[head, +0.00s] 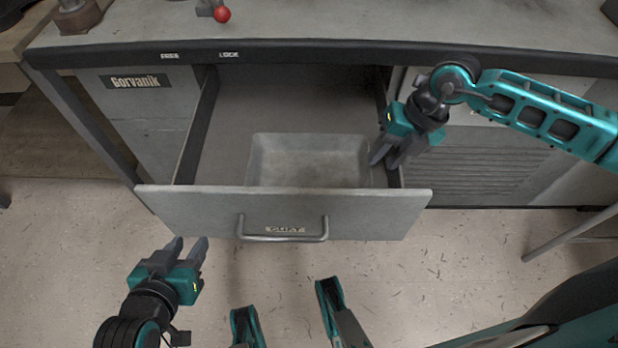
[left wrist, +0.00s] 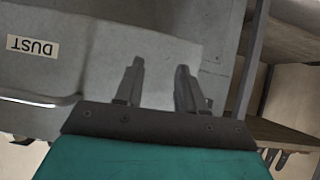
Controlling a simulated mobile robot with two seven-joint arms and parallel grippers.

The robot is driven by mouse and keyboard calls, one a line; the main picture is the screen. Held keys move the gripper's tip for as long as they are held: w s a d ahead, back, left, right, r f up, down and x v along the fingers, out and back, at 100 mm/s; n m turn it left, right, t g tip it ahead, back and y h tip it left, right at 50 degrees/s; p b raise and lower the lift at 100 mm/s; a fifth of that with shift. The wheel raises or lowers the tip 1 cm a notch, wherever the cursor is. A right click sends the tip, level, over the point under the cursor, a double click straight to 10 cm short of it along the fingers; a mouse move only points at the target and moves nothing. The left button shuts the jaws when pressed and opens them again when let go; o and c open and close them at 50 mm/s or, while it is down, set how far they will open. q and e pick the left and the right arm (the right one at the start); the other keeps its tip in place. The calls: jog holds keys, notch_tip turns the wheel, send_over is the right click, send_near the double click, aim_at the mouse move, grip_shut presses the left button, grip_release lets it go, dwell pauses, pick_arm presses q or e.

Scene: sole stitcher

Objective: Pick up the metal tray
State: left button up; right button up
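The metal tray (head: 310,178) is a shallow grey rectangular pan, lying in the pulled-out drawer toward its front right. Nothing shows inside it. My right gripper (head: 382,163) points down into the drawer at the tray's right side. Its fingers look apart, and the left one overlaps the tray's right edge; I cannot tell whether they touch. My left gripper (head: 191,243) is open and empty, in front of the drawer's lower left front. In the left wrist view, the left fingers (left wrist: 159,78) are spread with nothing between them.
The open drawer (head: 170,205) has a front handle (head: 285,238) and thin side walls close to my right gripper. The workbench top (head: 330,25) overhangs the drawer's back. A red-knobbed lever (head: 221,14) stands on it. The drawer's left part is empty.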

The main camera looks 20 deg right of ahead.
jog(key=b+x, duration=0.1)
jog(key=x, duration=0.4)
jog(key=shift+a+f+b, duration=0.1)
jog(key=shift+f+b, duration=0.1)
jog(key=shift+b, duration=0.15)
jog(key=shift+c, duration=0.5)
jog(key=shift+r, duration=0.1)
grip_shut()
jog(key=shift+w, duration=0.1)
